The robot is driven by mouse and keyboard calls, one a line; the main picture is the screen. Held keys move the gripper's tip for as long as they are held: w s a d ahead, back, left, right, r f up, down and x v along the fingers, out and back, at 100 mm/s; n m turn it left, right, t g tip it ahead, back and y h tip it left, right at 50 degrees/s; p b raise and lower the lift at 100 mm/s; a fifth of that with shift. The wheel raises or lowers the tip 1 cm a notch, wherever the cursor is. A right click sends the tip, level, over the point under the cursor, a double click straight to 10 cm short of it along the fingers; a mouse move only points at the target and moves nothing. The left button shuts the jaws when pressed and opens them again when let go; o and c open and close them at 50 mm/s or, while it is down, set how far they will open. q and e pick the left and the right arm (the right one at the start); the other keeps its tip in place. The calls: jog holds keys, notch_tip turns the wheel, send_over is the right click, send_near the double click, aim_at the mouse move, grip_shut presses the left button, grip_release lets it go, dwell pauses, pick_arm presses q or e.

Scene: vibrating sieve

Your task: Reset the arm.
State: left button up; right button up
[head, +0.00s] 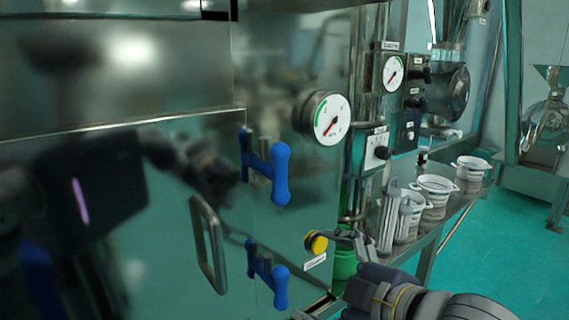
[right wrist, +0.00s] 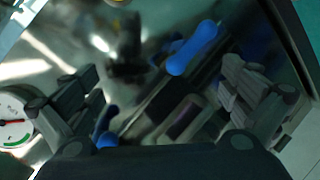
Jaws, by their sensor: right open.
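My right gripper (head: 348,241) comes in from the lower right in the head view. It is near the yellow round button (head: 316,243) on the steel cabinet front; I cannot tell whether it touches it. In the right wrist view its two dark fingers (right wrist: 160,88) stand wide apart with nothing held between them. My left gripper is not in view.
The steel cabinet (head: 285,90) fills the left with blue handles (head: 280,174), a grab bar (head: 209,245) and a pressure gauge (head: 330,118).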

jog(key=s+d+f+m+g+h, duration=0.1)
jog(key=s+d+f+m, duration=0.15)
jog(key=f, duration=0.55)
jog(key=s+d+f+m+g+h, duration=0.1)
jog(key=s+d+f+m+h, duration=0.1)
jog(key=f+m, duration=0.35)
jog(key=s+d+f+m+g+h, duration=0.1)
jog(key=s+d+f, duration=0.15)
jog(key=f, duration=0.65)
jog(key=s+d+f+m+g+h, duration=0.2)
jog(key=s+d+f+m, duration=0.15)
jog(key=s+f, duration=0.3)
jog(key=s+d+f+m+g+h, duration=0.1)
jog(key=s+d+f+m+g, duration=0.2)
jog(key=s+f, duration=0.4)
notch_tip(320, 180, down, 27)
jog(key=s+n+g+b, duration=0.1)
jog(key=s, duration=0.2)
jog(key=s+d+f, duration=0.2)
jog(key=s+f, duration=0.6)
jog(key=s+d+f+g, duration=0.1)
jog(key=s+f, duration=0.7)
jog(key=shift+s+d+f+h+b, duration=0.3)
jog(key=shift+d+f+b, duration=0.1)
